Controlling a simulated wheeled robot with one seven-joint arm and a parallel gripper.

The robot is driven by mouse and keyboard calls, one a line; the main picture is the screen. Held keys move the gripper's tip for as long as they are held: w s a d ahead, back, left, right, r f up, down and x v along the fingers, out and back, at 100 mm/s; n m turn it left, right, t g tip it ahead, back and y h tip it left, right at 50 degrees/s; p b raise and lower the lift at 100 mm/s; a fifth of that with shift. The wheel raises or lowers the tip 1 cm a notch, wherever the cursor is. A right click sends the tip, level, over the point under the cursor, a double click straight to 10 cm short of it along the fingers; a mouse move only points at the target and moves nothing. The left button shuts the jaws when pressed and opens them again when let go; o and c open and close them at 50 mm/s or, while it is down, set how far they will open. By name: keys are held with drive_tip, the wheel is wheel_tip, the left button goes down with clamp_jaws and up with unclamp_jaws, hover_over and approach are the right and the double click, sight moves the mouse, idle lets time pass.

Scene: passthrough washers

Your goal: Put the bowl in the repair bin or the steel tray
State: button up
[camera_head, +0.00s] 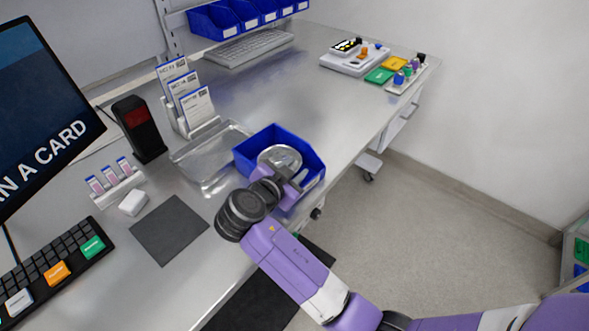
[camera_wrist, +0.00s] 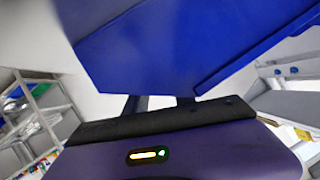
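A shiny round metal bowl (camera_head: 281,156) shows at the blue bin (camera_head: 251,145), over or inside its opening; I cannot tell if it touches the bottom. The blue bin, likely the repair bin, stands near the bench's front edge. The steel tray (camera_head: 196,164) lies just left of it and looks empty. My gripper (camera_head: 288,178) is at the bin's near side, right by the bowl. In the wrist view a blue bin wall (camera_wrist: 190,45) fills the top and hides the fingertips, so their hold on the bowl cannot be seen.
A card holder (camera_head: 193,105) and a black reader (camera_head: 139,128) stand behind and left of the tray. A dark mat (camera_head: 169,230), a white block (camera_head: 133,202) and a keyboard (camera_head: 52,262) lie at left. The bench is clear behind the bin.

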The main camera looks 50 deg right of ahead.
drive_tip(key=shift+r, duration=0.1)
drive_tip(key=b+v, duration=0.2)
drive_tip(key=v, duration=1)
idle(0.4)
drive_tip(key=w+a+r+n+t+y, duration=0.1)
drive_tip(key=w+a+r+n+t, duration=0.1)
drive_tip(key=w+n+t, duration=0.4)
drive_tip(key=s+a+f+n+t+y, duration=0.1)
drive_tip(key=a+n+t+y, duration=0.1)
drive_tip(key=a+n+y, duration=0.1)
drive_tip(key=s+a+f+n+t+y, duration=0.1)
drive_tip(key=a+f+n+t+y, duration=0.1)
drive_tip(key=a+n+y, duration=0.1)
drive_tip(key=s+a+f+n+t+y, duration=0.1)
drive_tip(key=a+f+n+t+y, duration=0.1)
drive_tip(key=a+n, duration=0.3)
drive_tip(key=shift+s+a+f+n+y, duration=0.15)
drive_tip(key=shift+s+a+n+y, duration=0.15)
drive_tip(key=shift+n+y, duration=0.4)
drive_tip(key=s+d+n+y, duration=0.1)
drive_tip(key=s+d+y, duration=0.1)
drive_tip(key=s, duration=2.9)
drive_tip(key=shift+d+f+g, duration=0.2)
drive_tip(key=shift+d+g, duration=0.1)
drive_tip(key=shift+d, duration=0.1)
